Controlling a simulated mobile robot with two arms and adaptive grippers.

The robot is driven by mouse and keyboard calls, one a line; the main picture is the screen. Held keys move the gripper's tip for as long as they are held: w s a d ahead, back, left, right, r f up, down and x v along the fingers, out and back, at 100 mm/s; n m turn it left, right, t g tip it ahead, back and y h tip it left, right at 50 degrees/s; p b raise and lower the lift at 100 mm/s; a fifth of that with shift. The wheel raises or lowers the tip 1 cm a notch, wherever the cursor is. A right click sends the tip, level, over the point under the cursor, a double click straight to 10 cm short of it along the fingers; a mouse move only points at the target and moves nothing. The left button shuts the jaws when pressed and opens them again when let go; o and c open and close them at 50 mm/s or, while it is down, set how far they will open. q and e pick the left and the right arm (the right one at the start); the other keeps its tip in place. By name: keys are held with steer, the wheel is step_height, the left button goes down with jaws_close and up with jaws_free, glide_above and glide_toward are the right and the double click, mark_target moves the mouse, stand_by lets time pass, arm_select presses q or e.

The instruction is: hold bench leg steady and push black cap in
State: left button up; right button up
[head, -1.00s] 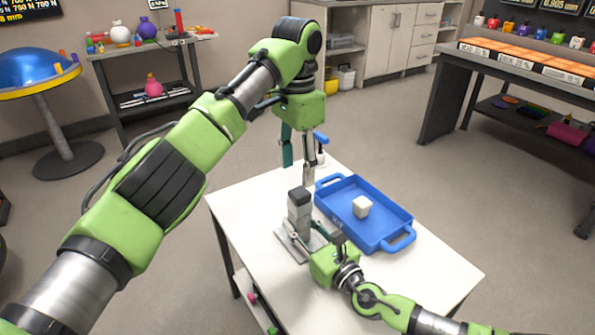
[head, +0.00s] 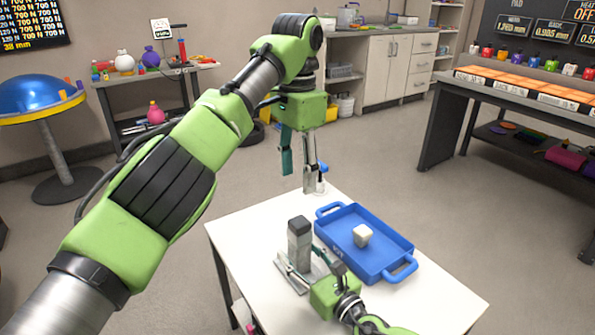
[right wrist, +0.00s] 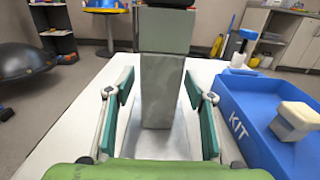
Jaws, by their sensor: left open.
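The bench leg (head: 300,250) is a grey upright post on a metal base on the white table; it also fills the middle of the right wrist view (right wrist: 162,90). The black cap (head: 299,224) sits on its top; only its lower edge shows in the right wrist view (right wrist: 168,4). My right gripper (right wrist: 160,92) is open, one finger on each side of the post, with small gaps visible. My left gripper (head: 298,172) is open and empty, pointing down, higher than the cap and behind the post in the picture.
A blue tray (head: 402,272) marked KIT lies right of the post, with a pale block (head: 362,235) in it. A blue-topped object (head: 322,178) stands at the table's far corner, beside my left fingers. The white table (head: 430,308) is clear at the front right.

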steer(key=v, duration=1.2)
steer(key=shift+d+f, duration=0.1)
